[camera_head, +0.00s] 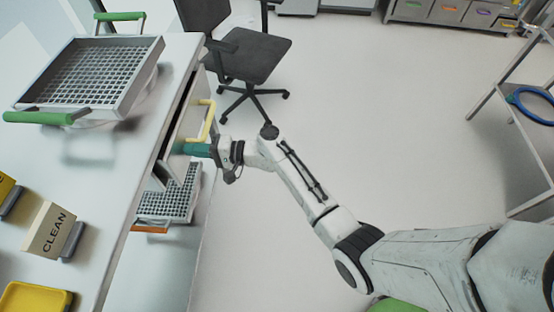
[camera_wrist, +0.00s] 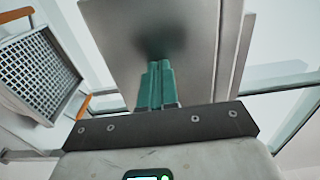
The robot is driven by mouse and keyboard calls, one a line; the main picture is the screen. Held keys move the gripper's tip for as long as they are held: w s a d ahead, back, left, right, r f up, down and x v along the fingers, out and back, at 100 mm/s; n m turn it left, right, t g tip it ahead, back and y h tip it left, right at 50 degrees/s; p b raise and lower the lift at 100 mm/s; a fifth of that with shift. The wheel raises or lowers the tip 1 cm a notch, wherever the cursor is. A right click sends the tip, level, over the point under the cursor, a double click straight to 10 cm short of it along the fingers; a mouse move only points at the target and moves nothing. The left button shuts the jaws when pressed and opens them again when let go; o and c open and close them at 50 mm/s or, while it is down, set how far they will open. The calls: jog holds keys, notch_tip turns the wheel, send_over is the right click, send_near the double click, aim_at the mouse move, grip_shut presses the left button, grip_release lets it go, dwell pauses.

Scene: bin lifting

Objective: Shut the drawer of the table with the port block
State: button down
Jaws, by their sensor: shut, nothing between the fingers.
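The white table (camera_head: 115,190) fills the left of the head view. Under its right edge is a grey drawer (camera_head: 179,128) with a yellow handle (camera_head: 209,122). My gripper (camera_head: 187,149) is shut and empty, its teal fingers pointing left at the drawer just below the handle. In the wrist view my closed fingers (camera_wrist: 159,70) stand in front of a grey panel (camera_wrist: 125,40), apparently the drawer front. I cannot tell whether the tips touch it or how far the drawer stands out. I cannot make out a port block.
A grey mesh bin (camera_head: 90,75) with green handles sits on the table. Another mesh bin (camera_head: 172,203) with an orange handle is low under the table. A CLEAN sign (camera_head: 52,230) and yellow tray (camera_head: 35,299) are nearer. A black chair (camera_head: 245,55) stands behind; central floor is clear.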

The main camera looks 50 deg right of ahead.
aim_at(181, 148)
jog(key=b+x, duration=0.1)
jog(key=x, duration=0.2)
jog(key=shift+a+f, duration=0.1)
jog(key=shift+a, duration=0.05)
jog(key=shift+w+r, duration=0.2)
jog(key=shift+w, duration=0.05)
jog(key=shift+w+a+r, duration=0.1)
jog(key=shift+a, duration=0.05)
